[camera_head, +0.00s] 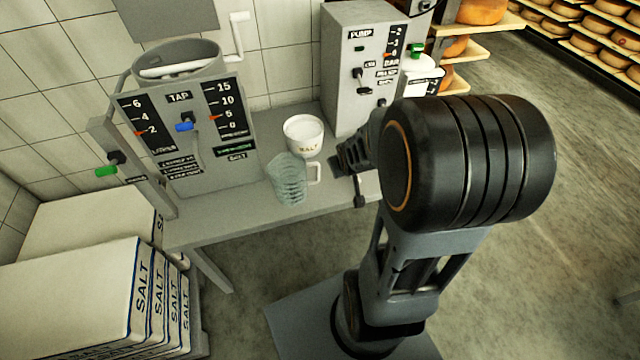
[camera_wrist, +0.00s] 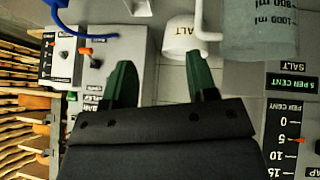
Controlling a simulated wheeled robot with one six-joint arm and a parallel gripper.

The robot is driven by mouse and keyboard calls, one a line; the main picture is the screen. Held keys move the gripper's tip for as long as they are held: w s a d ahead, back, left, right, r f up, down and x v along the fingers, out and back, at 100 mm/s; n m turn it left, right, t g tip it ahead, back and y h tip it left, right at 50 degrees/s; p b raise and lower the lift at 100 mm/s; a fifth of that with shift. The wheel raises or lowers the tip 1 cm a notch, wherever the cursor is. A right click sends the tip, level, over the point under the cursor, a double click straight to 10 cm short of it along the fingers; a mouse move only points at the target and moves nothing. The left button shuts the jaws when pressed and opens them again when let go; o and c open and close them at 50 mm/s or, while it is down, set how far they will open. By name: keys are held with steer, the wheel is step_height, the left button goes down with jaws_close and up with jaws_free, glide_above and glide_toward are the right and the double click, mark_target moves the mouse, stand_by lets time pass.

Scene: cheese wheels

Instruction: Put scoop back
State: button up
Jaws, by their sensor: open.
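A white round pot labelled SALT (camera_head: 303,137) stands on the grey bench, left of my gripper. It also shows in the wrist view (camera_wrist: 179,36), beyond the fingers. A clear measuring jug (camera_head: 288,182) stands in front of the pot; in the wrist view it is at upper right (camera_wrist: 262,35). A white handle (camera_head: 315,172) shows at the jug's right side. I cannot clearly make out a separate scoop. My gripper (camera_head: 345,160) hangs over the bench near the pot. Its green fingers (camera_wrist: 160,82) are apart with nothing between them.
A grey tank with a TAP panel (camera_head: 215,150) stands at the bench's left. A PUMP box (camera_head: 350,60) stands behind my gripper. SALT sacks (camera_head: 75,290) are stacked at lower left. Cheese shelves (camera_head: 590,35) line the back right. The floor at right is clear.

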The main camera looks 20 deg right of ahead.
steer(key=s+a+r+g+y, duration=0.2)
steer(key=s+a+r+g, duration=0.1)
steer(key=s+a+r, duration=0.6)
steer(key=s+a, duration=0.1)
steer(key=a, duration=0.2)
steer(key=shift+a+r+g+y, duration=0.2)
steer(key=shift+a+g+y, duration=0.1)
steer(key=shift+a, duration=0.05)
steer(key=p+v, duration=0.2)
steer(key=w+p+v, duration=0.1)
steer(key=p+v, duration=0.1)
steer(key=v, duration=0.1)
steer(key=shift+r+p, duration=0.35)
